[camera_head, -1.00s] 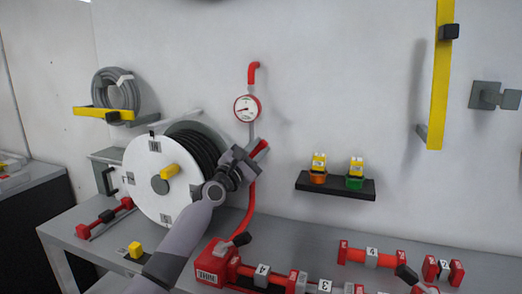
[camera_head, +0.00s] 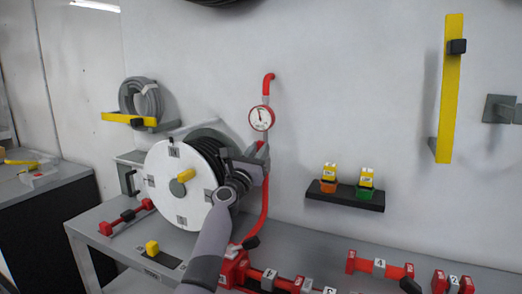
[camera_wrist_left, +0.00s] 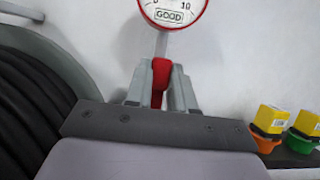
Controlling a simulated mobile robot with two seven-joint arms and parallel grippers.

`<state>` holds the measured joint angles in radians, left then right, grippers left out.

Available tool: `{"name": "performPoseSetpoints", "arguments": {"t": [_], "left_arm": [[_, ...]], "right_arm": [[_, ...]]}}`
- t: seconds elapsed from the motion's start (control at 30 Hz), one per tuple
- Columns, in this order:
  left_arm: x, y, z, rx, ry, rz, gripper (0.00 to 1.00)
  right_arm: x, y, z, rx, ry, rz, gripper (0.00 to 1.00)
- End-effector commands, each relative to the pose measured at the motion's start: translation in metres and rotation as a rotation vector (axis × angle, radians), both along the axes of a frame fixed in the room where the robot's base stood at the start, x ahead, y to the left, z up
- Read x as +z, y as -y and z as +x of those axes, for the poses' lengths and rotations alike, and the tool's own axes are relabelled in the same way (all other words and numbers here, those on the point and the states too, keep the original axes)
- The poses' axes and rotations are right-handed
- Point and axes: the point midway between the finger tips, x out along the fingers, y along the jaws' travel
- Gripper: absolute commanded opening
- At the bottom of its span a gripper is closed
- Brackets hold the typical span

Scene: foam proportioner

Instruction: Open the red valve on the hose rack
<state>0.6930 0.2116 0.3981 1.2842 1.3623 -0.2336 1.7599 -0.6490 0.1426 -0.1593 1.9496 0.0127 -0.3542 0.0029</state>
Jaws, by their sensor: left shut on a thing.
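The red valve handle (camera_wrist_left: 160,80) stands upright between the two grey fingers of my left gripper (camera_wrist_left: 161,88) in the left wrist view. The fingers are shut on it from both sides. In the head view my left gripper (camera_head: 260,158) is at the red pipe just below the round gauge (camera_head: 262,118), and it hides most of the valve. The gauge also shows in the left wrist view (camera_wrist_left: 172,12), cut off at the top, with the word GOOD on its face. My right gripper is not in view.
A white hose reel (camera_head: 163,190) with black hose stands left of my left gripper. A red hose (camera_head: 264,210) runs down from the valve. A small black shelf (camera_head: 345,195) holds orange and green items with yellow tops. Red fittings (camera_head: 380,266) lie on the grey bench.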

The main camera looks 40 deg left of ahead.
Motion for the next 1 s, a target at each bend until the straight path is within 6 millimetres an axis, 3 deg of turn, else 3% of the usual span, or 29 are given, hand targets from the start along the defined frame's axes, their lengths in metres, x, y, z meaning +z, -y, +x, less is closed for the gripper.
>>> {"name": "performPoseSetpoints", "arguments": {"t": [0.03, 0.53, 0.57, 0.6, 0.63, 1.0], "left_arm": [[0.0067, -0.0019, -0.0005, 0.004, 0.011, -0.009, 0.00], [0.0067, -0.0035, -0.0011, 0.004, 0.018, -0.029, 0.00], [0.0068, -0.0035, -0.0012, 0.004, 0.018, -0.029, 0.30], [0.0068, -0.0034, -0.0011, 0.003, 0.018, -0.029, 0.43], [0.0064, -0.0032, -0.0011, 0.003, 0.018, -0.028, 0.49], [0.0012, -0.0011, -0.0033, 0.001, 0.009, -0.026, 0.49]], "right_arm": [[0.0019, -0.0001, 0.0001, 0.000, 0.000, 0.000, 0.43], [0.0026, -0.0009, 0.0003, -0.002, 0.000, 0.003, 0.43], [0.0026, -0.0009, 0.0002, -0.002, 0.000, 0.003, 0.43], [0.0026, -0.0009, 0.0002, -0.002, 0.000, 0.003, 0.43], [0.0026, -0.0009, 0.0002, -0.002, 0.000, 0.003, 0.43], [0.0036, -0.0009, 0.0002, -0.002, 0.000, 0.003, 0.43]]}}
